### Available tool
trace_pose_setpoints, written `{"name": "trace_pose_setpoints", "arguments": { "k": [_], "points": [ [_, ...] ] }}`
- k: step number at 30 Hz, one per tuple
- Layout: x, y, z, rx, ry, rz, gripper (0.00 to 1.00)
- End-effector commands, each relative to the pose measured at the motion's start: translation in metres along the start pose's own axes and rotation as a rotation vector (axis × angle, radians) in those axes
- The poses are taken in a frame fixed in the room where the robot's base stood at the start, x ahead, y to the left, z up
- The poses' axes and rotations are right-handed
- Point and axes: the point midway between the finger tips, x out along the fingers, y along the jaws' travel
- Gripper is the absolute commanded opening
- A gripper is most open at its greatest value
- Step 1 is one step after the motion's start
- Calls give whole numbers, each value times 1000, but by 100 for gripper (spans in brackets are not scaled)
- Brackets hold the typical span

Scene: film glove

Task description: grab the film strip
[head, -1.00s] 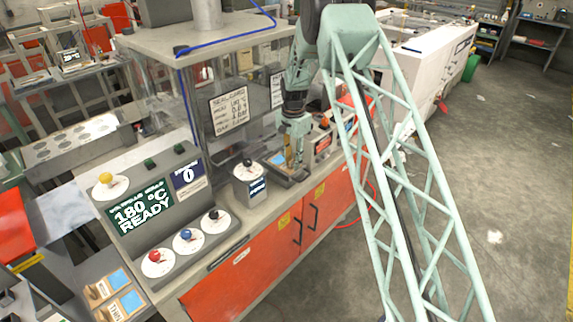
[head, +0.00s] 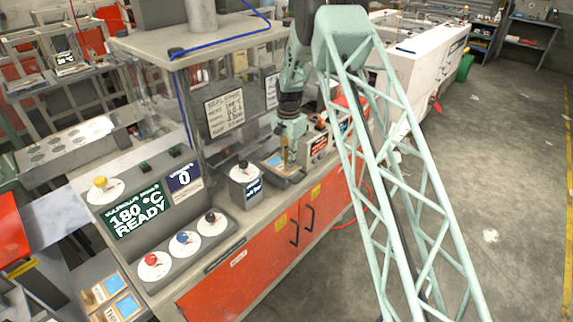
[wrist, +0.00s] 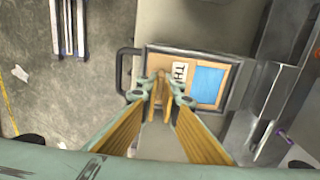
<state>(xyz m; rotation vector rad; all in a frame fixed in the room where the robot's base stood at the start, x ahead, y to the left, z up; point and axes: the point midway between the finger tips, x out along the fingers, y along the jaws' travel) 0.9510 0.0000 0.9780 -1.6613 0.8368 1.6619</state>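A framed tray (wrist: 210,55) with a handle on its left lies below my gripper in the wrist view. It holds a brown board with a partly hidden white label that starts "TH" and a blue film piece (wrist: 208,84) to the right. The tray also shows on the counter in the head view (head: 291,176). My gripper (wrist: 160,90) points down over the board's left part, left of the blue film. Its yellow-brown fingertips are close together with a narrow gap. Whether anything thin is between them, or whether they touch the board, I cannot tell.
A clear-walled machine (head: 228,112) stands behind the tray. A black-knobbed box (head: 245,187) is to its left and a box with red labels (head: 316,146) to its right. The floor at the right is open.

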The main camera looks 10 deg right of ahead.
Motion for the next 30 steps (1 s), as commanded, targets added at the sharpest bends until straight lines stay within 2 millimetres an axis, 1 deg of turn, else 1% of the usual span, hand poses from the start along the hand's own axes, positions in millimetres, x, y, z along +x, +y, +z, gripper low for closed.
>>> {"name": "trace_pose_setpoints", "arguments": {
  "k": [5, 8, 24, 30],
  "points": [
    [-8, 0, 0, 0, 0, 0, 0],
    [-16, 0, 0, 0, 1, -1, 0],
    [-83, -1, 0, 0, 1, -2, 0],
    [-96, 0, 0, 0, 0, -1, 0]
  ]
}}
